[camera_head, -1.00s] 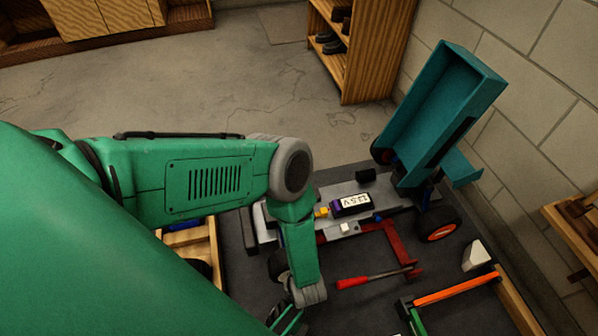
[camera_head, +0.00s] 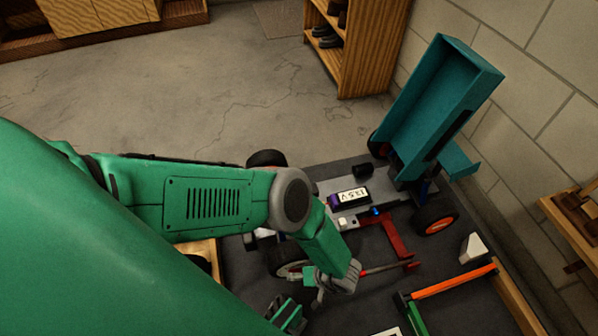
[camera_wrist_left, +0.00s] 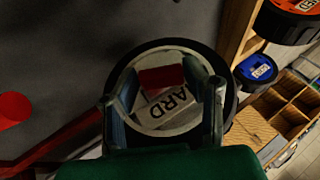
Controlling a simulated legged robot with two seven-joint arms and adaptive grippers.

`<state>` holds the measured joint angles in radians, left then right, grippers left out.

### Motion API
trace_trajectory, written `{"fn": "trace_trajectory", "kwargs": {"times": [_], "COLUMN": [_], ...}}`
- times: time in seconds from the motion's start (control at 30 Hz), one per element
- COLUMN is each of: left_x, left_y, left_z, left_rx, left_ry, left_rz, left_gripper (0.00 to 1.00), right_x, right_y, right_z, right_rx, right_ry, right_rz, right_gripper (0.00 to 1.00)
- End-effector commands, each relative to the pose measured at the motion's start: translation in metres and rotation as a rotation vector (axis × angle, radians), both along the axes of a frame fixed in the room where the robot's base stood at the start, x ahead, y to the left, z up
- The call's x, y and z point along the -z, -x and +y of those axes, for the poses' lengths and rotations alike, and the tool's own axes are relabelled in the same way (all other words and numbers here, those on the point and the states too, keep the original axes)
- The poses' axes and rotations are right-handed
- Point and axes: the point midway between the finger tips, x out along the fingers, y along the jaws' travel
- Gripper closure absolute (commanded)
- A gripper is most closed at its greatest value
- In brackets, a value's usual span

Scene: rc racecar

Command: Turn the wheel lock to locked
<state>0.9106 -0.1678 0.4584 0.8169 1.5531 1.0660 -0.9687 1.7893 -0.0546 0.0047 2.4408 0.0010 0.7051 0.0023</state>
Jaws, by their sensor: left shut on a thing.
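My left gripper (camera_head: 289,311) is at the bottom centre of the head view, near the car's front wheel (camera_head: 287,262), which my forearm partly hides. In the left wrist view the two fingers (camera_wrist_left: 165,90) are around a round grey piece, the wheel lock (camera_wrist_left: 186,128), and shut on it. This piece has a pale label ending in "ARD" and a red block (camera_wrist_left: 160,77) at its upper edge. A black ring surrounds it. Its lock position cannot be told. My right gripper is out of view.
The grey car chassis (camera_head: 395,193) carries a display box (camera_head: 349,197) and a raised teal body (camera_head: 432,110). A red jack (camera_head: 396,240) is right of my forearm. An orange bar (camera_head: 455,282) lies farther right. A wooden compartment box (camera_wrist_left: 270,108) stands beside the wheel.

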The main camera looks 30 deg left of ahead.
Motion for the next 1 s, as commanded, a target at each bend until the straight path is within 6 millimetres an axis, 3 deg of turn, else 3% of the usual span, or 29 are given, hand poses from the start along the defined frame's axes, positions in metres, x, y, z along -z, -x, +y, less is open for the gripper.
{"fn": "trace_trajectory", "kwargs": {"times": [1.0], "left_x": [0.0017], "left_y": [-0.0046], "left_z": [-0.0044], "left_rx": [0.007], "left_ry": [-0.086], "left_rz": [0.103], "left_gripper": [0.89], "right_x": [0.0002], "right_y": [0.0], "right_z": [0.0], "right_rx": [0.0], "right_ry": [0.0], "right_rz": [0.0], "right_gripper": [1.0]}}
